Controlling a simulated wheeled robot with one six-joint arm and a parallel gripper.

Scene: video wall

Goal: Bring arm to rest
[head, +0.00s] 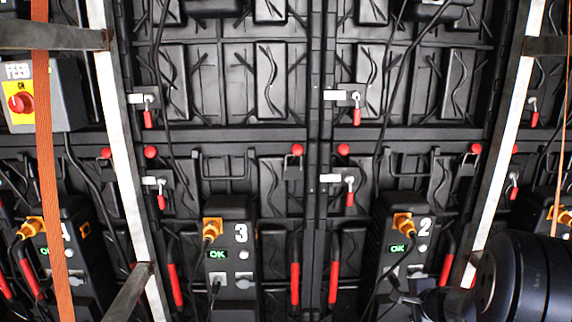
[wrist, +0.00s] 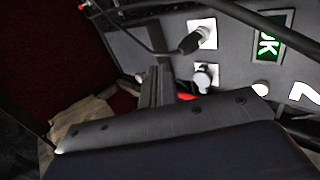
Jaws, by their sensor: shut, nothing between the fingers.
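My gripper (wrist: 157,82) shows in the wrist view as narrow grey fingers held together, with nothing between them. It is in front of a grey box panel (wrist: 222,50), which carries a plugged-in black connector (wrist: 192,42), a round socket cover (wrist: 204,78) and a green OK display (wrist: 268,38). I cannot tell whether the fingers touch the panel. In the head view my dark arm fills the lower right corner, in front of the lower right of box 2 (head: 408,222). The fingers cannot be made out in the head view.
Box 3 (head: 241,268), with a lit OK display, stands left of box 2. A yellow-and-grey FEED switch box (head: 65,95) hangs at the upper left. Slanted metal struts (head: 122,160), an orange strap (head: 43,150) and loose black cables cross the space before the black panels.

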